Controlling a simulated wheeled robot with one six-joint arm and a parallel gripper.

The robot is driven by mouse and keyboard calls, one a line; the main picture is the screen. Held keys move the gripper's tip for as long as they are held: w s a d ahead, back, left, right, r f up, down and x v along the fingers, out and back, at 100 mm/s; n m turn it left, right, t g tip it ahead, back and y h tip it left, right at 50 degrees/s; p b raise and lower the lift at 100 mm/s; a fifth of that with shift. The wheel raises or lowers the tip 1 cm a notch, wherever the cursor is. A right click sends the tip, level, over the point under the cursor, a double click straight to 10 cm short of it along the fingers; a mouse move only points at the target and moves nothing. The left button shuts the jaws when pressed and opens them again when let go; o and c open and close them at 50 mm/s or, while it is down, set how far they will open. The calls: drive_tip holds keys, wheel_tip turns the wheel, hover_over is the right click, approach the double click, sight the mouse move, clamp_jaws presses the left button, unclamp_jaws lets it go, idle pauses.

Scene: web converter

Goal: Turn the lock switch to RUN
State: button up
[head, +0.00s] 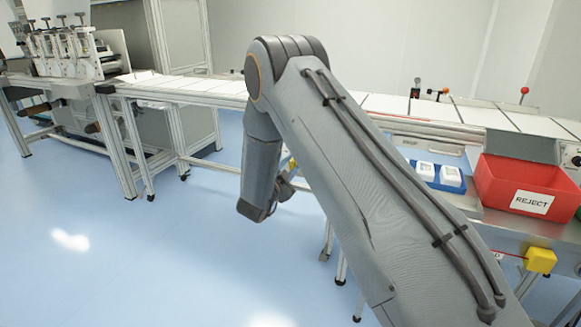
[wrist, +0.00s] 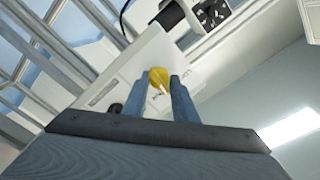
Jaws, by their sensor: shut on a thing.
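The yellow lock switch (wrist: 158,75) shows in the wrist view on a pale panel, with a small white mark on it. My gripper (wrist: 156,88) has its two blue-grey fingers on either side of the switch, shut on it. The lettering on the panel is too small and blurred to read, so I cannot tell which position the switch points to. In the head view my arm hides most of the panel, and a small yellow patch (head: 292,164) shows beside my wrist.
A black round knob (wrist: 115,108) sits left of the fingers. In the head view, a red REJECT bin (head: 485,186) and a blue tray (head: 405,168) with white items stand at right. A conveyor (head: 195,86) runs behind my arm. The blue floor at left is clear.

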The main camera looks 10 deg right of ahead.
drive_tip(key=m, duration=0.3)
drive_tip(key=m+b, duration=0.1)
drive_tip(key=shift+s+d+f+m, duration=0.1)
drive_tip(key=shift+s+f+m, duration=0.05)
drive_tip(key=shift+f+m, duration=0.15)
drive_tip(key=shift+m+b, duration=0.65)
drive_tip(key=shift+m, duration=1.05)
drive_tip(key=o, duration=1)
drive_tip(key=shift+a, duration=0.2)
drive_tip(key=shift+d, duration=0.1)
drive_tip(key=shift+r, duration=0.1)
drive_tip(key=shift+v, duration=3.9)
